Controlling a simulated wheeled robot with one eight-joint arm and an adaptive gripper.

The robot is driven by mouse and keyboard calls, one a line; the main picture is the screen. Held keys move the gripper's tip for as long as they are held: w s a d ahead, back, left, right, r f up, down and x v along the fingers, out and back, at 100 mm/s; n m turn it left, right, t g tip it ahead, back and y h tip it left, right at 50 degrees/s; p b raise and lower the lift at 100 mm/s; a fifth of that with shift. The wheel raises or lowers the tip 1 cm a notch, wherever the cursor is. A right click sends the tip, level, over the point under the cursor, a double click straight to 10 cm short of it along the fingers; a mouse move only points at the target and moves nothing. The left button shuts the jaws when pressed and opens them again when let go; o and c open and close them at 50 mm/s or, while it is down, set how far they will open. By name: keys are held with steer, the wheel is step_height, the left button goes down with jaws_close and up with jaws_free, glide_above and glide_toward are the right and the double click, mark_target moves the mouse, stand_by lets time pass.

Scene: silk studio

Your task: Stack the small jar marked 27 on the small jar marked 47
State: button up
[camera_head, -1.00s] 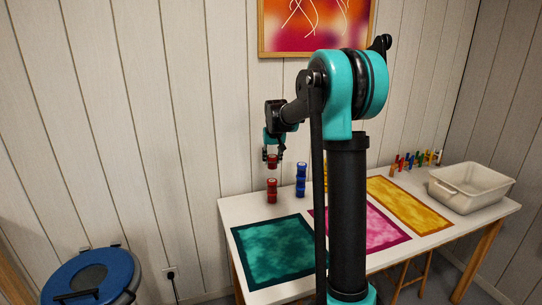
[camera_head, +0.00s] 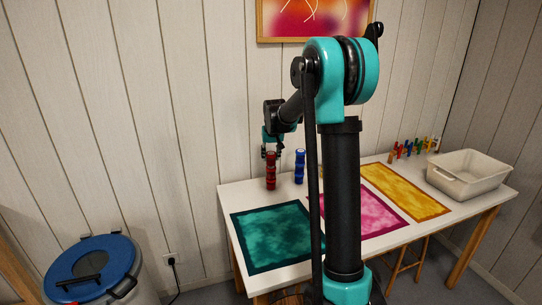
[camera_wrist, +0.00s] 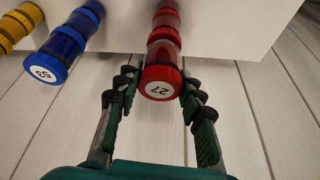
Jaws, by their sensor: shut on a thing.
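The small red jar marked 27 (camera_wrist: 160,82) is upright between the fingers of my gripper (camera_wrist: 158,88), which is shut on it. In the head view, the held jar (camera_head: 270,156) and my gripper (camera_head: 272,152) are at the top of a red column at the table's back left. The red jar below (camera_head: 271,182) is in line under it, with no clear gap; whether they touch is hard to tell. The lower red (camera_wrist: 164,37) also shows in the wrist view, but its mark is hidden, so I cannot read a 47.
A blue jar stack (camera_head: 300,168), its top marked 63 or similar, stands just right of the red one. Yellow jars (camera_wrist: 20,22) are beyond it. The white table (camera_head: 228,200) carries dyed cloths (camera_head: 275,242) and a pale bin (camera_head: 470,178). Wall panels are close behind.

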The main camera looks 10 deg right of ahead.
steer(key=shift+f, duration=0.5)
steer(key=o, duration=1.3)
steer(key=shift+c, duration=0.2)
steer(key=v, duration=1.1)
steer(key=s+d+f, duration=0.1)
steer(key=s+f, duration=0.5)
steer(key=s, duration=0.6)
steer(key=s+d+f, duration=0.1)
steer(key=s+f, duration=0.6)
steer(key=s, duration=0.5)
steer(key=s+d+f, duration=0.2)
steer(key=s+f, duration=0.4)
steer(key=s, duration=0.7)
steer(key=shift+f, duration=0.2)
